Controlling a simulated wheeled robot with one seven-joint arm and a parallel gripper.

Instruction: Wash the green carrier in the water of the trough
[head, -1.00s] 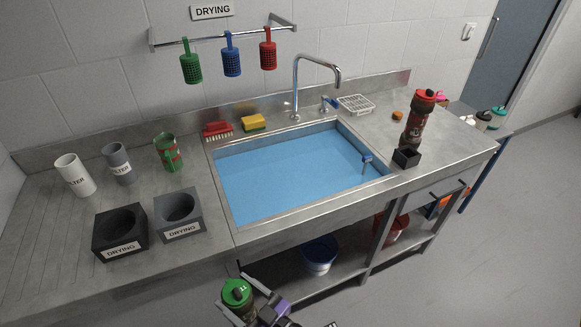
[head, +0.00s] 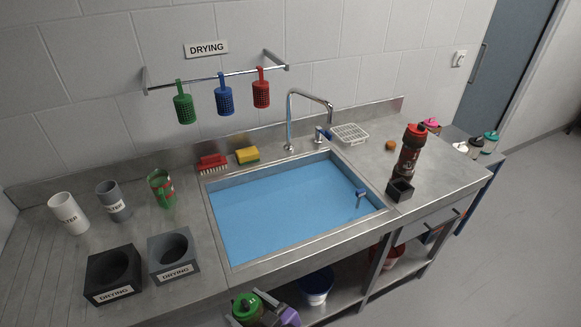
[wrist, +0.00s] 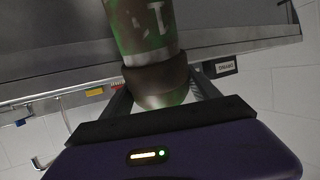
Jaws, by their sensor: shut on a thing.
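The green carrier (head: 245,305) has a green cap and shows low at the bottom edge of the head view, in front of the counter. In the wrist view it is a green tube (wrist: 145,25) with brown smears, a light letter mark and a dark brown band. My gripper (wrist: 160,88) is shut on it near the band, with a finger on each side. The trough (head: 232,268) is a steel basin set in the counter, filled with blue water (head: 285,210). The carrier is outside the trough, apart from the water.
Two DRYING blocks (head: 112,285) and several cups stand left of the trough. A red brush (head: 212,163) and yellow sponge (head: 247,155) lie behind it. A faucet (head: 290,125) arches over the back rim. A red-capped bottle (head: 409,150) stands right. The trough's surface is mostly open.

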